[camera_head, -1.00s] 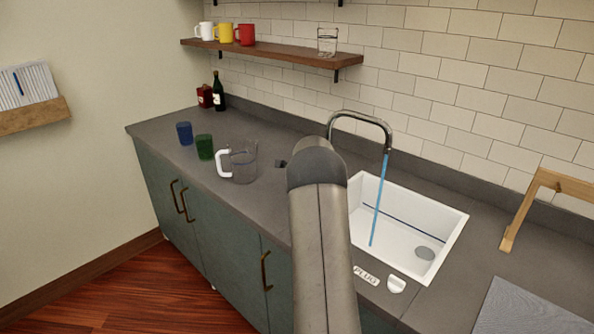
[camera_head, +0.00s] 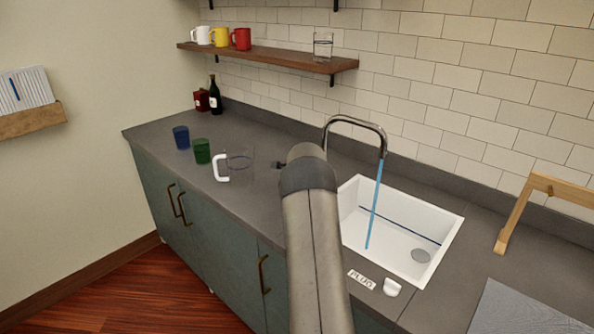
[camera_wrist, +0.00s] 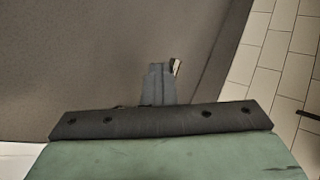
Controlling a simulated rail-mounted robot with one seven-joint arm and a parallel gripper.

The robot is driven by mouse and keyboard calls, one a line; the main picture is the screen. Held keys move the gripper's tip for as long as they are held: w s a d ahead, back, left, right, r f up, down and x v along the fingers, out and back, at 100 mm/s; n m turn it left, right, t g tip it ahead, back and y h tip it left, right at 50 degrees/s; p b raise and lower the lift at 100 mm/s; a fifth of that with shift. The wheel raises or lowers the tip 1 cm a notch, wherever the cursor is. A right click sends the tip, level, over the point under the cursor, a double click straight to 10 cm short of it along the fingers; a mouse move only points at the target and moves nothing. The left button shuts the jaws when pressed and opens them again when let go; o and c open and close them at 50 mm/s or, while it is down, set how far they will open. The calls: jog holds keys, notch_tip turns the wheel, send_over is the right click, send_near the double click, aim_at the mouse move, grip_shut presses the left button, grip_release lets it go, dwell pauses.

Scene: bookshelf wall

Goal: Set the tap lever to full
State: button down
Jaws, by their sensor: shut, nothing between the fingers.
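The chrome tap (camera_head: 357,121) arches over the white sink (camera_head: 398,228). A blue stream of water (camera_head: 373,205) runs from its spout into the basin. The tap lever cannot be made out; my arm covers the area left of the spout's base. In the wrist view, my gripper (camera_wrist: 157,68) is shut and empty, over the grey counter (camera_wrist: 80,60). A small pale and dark piece beside its fingertips is too small to identify. In the head view, my forearm hides most of the gripper.
A clear jug (camera_head: 238,160) with a white handle, a green cup (camera_head: 202,151) and a blue cup (camera_head: 181,137) stand on the counter left of my arm. A white knob (camera_head: 392,287) sits beside the PLUG label. A wooden frame (camera_head: 516,216) stands right of the sink.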

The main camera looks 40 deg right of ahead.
jog(key=shift+a+f+b, duration=0.3)
jog(key=shift+a+b, duration=0.1)
jog(key=shift+b, duration=0.3)
jog(key=a+b, duration=0.1)
jog(key=s+a+f+b, duration=0.1)
jog(key=b, duration=0.1)
jog(key=shift+s+a, duration=0.15)
jog(key=s+a+r, duration=0.4)
jog(key=a+r, duration=0.2)
jog(key=a, duration=0.1)
jog(key=shift+a+r, duration=0.3)
jog(key=shift+r, duration=0.1)
